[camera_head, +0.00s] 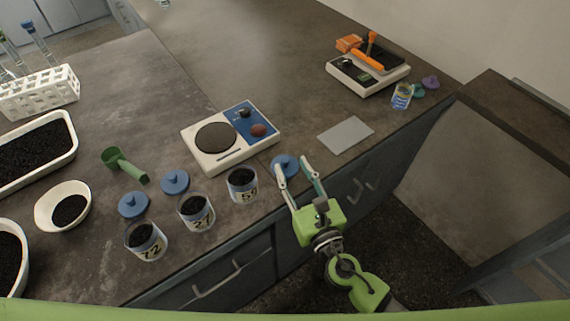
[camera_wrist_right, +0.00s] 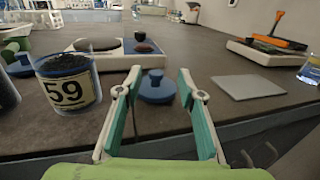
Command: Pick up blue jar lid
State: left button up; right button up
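Three blue jar lids with knobs lie on the dark counter. The right one (camera_head: 284,164) is closest to my right gripper, the middle one (camera_head: 175,182) and the left one (camera_head: 133,205) lie behind the jars. My right gripper (camera_head: 297,171) is open, its fingertips at the counter's front edge beside the right lid. In the right wrist view that lid (camera_wrist_right: 156,87) shows between the open fingers (camera_wrist_right: 157,90), beyond them; whether they touch it I cannot tell. Nothing is held. My left gripper is not in view.
Jars of dark grains labelled 59 (camera_head: 242,186), 21 (camera_head: 196,213) and 72 (camera_head: 146,241) stand left of the right lid. A blue-white scale (camera_head: 205,160) is behind it; a grey plate (camera_head: 346,135) lies to its right. A green scoop (camera_head: 122,166) lies farther left.

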aim_at(285, 160)
jog(key=x, duration=0.4)
jog(key=shift+w+a+f, duration=0.15)
jog(key=shift+a+f, duration=0.15)
jog(key=shift+a, duration=0.1)
grip_shut()
jog(key=shift+r, duration=0.15)
